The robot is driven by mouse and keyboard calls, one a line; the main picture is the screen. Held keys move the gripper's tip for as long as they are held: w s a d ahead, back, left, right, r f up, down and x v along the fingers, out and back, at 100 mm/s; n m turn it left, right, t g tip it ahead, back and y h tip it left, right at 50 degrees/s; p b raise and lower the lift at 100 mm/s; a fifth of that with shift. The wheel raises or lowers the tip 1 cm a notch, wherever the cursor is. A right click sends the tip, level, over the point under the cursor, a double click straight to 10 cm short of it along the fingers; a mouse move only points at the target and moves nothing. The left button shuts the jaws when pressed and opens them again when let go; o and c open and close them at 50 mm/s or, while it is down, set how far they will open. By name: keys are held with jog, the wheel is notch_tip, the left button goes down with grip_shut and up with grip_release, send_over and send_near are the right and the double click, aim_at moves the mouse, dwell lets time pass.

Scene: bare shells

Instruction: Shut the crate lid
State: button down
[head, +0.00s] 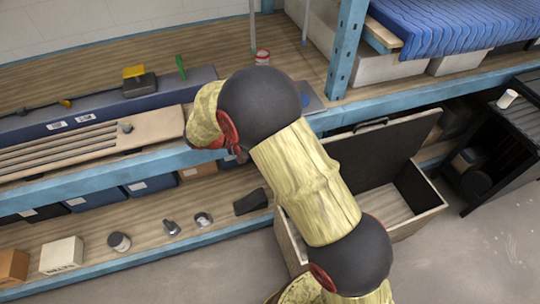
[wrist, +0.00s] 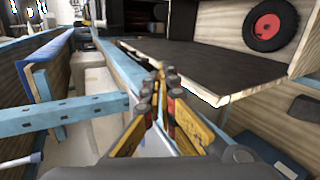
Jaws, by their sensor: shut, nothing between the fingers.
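The crate (head: 431,211) stands on the floor right of my arm in the head view, its pale interior showing. Its dark lid (head: 375,155) is raised, tilted up at the back, with a black handle (head: 371,123) on its top edge. My arm hides the crate's left part. In the wrist view my gripper (wrist: 168,75) is shut and empty. A dark panel with a pale wooden edge, seemingly the lid (wrist: 205,65), lies just beyond and right of the fingertips. I cannot tell whether they touch. My fingers are not clear in the head view.
A blue-framed shelf (head: 345,50) runs behind the crate; its beam also passes left of my fingers in the wrist view (wrist: 85,112). A black cabinet (head: 500,140) stands right of the crate. Bins and small items fill the shelves at left. The floor in front is clear.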

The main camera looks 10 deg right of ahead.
jog(key=w+a+f+n+t+h+b, duration=0.1)
jog(key=w+a+f+n+t+h, duration=0.15)
jog(key=a+f, duration=0.45)
jog(key=w+a+f+n+t+h+b, duration=0.15)
jog(key=w+f+t, duration=0.25)
jog(key=f, duration=0.6)
jog(key=x, duration=0.9)
jog(key=shift+f+m+b, duration=0.2)
jog(key=shift+m+b, duration=0.15)
jog(key=shift+m, duration=0.05)
jog(key=shift+a, duration=0.1)
